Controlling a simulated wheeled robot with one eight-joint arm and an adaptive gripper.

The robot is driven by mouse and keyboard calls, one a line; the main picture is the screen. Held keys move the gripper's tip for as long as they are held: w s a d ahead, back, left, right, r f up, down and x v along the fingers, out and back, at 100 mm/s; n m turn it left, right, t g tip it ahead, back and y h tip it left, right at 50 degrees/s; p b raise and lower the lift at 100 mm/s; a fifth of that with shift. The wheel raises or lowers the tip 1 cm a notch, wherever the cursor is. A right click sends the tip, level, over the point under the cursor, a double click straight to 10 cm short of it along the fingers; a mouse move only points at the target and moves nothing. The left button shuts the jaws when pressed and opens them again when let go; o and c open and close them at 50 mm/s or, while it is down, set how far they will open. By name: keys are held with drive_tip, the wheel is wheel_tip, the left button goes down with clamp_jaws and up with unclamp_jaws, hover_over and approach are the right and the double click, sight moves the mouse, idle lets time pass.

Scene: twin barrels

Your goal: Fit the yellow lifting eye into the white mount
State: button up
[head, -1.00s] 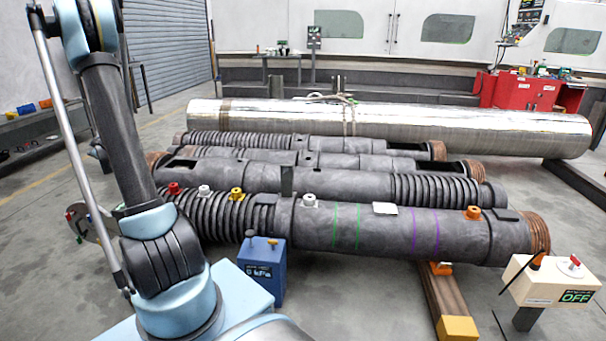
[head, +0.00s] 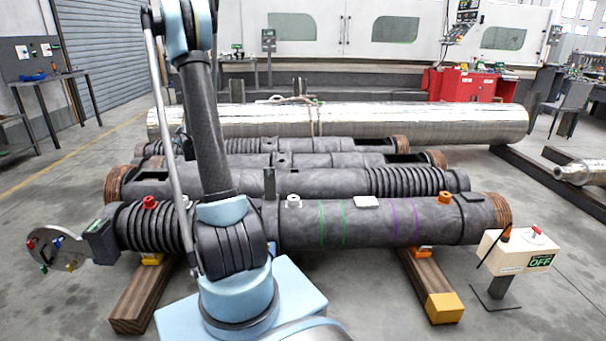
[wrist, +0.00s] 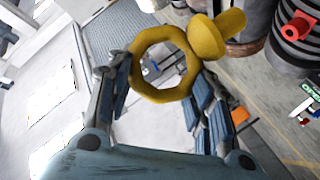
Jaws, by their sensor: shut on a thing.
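The yellow lifting eye (wrist: 207,38) fills the upper middle of the wrist view, a thick ring with a stubby rounded stem pointing up and right. My gripper (wrist: 163,88) is shut on its ring, one finger on each side. In the head view my gripper and the eye are not visible. A white mount (head: 293,201) sits on top of the front dark barrel (head: 370,225), just right of my arm, clear of my gripper.
A control box (head: 515,250) reading OFF stands at the right. More barrels and a steel cylinder (head: 400,122) lie behind.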

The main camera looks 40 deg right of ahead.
drive_tip(key=shift+d, duration=0.6)
drive_tip(key=shift+d, duration=0.1)
drive_tip(key=s+d+f+m+h, duration=0.1)
drive_tip(key=s+d+f, duration=0.2)
drive_tip(key=d, duration=0.8)
drive_tip(key=s+d+f+m+h, duration=0.1)
drive_tip(key=s+d+f, duration=0.25)
drive_tip(key=d, duration=0.85)
drive_tip(key=s+d+f+m+h, duration=0.1)
drive_tip(key=s+d+f, duration=0.25)
drive_tip(key=d, duration=0.75)
drive_tip(key=s+d+f+n+y, duration=0.5)
drive_tip(key=s+d+f+y, duration=0.1)
drive_tip(key=s+d+f, duration=0.3)
drive_tip(key=shift+s+d+f, duration=0.3)
drive_tip(key=shift+s+f, duration=0.55)
drive_tip(key=shift+s, duration=0.35)
